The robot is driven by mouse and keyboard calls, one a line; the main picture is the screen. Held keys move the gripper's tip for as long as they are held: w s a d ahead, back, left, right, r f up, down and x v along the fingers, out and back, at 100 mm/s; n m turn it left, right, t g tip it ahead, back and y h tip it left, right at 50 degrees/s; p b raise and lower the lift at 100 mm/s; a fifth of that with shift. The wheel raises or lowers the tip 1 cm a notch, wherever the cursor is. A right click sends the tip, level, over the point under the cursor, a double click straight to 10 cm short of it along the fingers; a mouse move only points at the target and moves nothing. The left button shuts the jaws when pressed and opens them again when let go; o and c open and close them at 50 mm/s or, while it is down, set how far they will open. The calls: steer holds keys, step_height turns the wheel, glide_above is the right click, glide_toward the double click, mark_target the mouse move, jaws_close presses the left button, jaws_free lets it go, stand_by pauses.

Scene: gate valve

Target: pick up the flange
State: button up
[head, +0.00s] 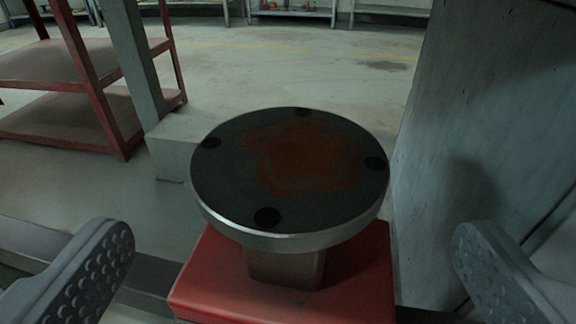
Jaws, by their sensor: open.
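The flange (225,175) is a round dark disc with a bright metal rim, several dark bolt holes and a rust-brown patch on its top face. It lies flat on a short metal post (285,268) above a red block (360,275), in the middle of the head view. My gripper (295,265) is open. Its two grey studded fingers show at the lower left and lower right, one on each side of the flange and apart from it. Nothing is between the fingers except the post and block seen beyond or between them; the exact depth is unclear.
A red shelf rack (100,100) stands at the left beside a grey upright post (135,60) on a pale block (178,150). A large grey wall-like surface (480,120) rises close on the right. Open concrete floor (290,70) lies behind, with shelves far back.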

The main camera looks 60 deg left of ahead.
mark_target(292, 175)
steer(key=shift+r+b+x, duration=0.15)
steer(key=shift+b+x, duration=0.3)
steer(key=shift+x, duration=1)
steer(key=shift+r+b+x, duration=0.1)
steer(key=shift+b+x, duration=0.3)
steer(key=shift+x, duration=1.1)
steer(key=c, duration=1.7)
steer(key=shift+r, duration=0.1)
